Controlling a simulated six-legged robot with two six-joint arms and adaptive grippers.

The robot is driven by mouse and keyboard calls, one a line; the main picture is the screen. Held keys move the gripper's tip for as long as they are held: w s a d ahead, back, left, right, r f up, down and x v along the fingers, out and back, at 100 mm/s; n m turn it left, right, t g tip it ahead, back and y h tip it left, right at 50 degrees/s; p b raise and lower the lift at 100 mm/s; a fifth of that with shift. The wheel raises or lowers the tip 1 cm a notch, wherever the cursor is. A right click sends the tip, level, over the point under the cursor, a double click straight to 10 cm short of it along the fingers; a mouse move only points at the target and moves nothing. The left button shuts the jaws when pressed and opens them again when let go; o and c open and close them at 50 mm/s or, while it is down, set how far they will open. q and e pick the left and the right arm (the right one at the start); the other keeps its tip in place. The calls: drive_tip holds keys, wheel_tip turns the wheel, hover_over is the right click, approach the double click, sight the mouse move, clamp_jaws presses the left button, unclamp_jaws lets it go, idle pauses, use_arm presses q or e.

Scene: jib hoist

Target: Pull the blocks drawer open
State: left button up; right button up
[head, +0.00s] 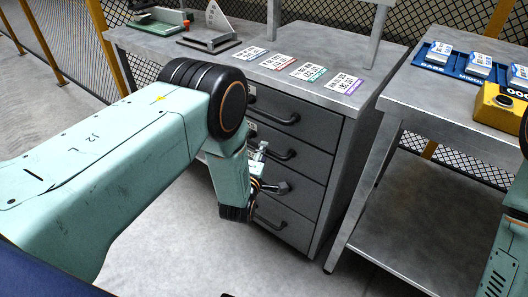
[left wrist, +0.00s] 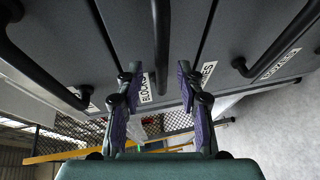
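The drawer cabinet (head: 330,150) stands under the grey bench, with several dark grey drawers and black bar handles. In the head view the drawer fronts look flush. My left gripper (head: 272,186) is at the lower handles, partly hidden by my own arm. In the left wrist view, the white label reading BLOCKS (left wrist: 147,88) shows between the fingers of my left gripper (left wrist: 160,88). The black handle of that drawer (left wrist: 162,40) runs between the two fingers, with a gap visible on both sides. The fingers are apart. My right gripper is out of view.
Neighbouring handles (left wrist: 272,42) lie on either side of the gripper. Several label cards (head: 311,70) lie on the bench top. A second metal table (head: 400,85) stands to the right, holding a blue tray (head: 432,68) and a yellow box (head: 492,105). The floor before the drawers is clear.

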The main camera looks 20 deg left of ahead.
use_arm(q)
drive_tip(key=w, duration=0.1)
drive_tip(key=w+f, duration=0.1)
drive_tip(key=shift+w+d+b, duration=0.1)
drive_tip(key=shift+w+b, duration=0.25)
drive_tip(key=shift+w, duration=0.25)
drive_tip(key=shift+r, duration=0.15)
drive_tip(key=shift+w, duration=0.15)
clamp_jaws()
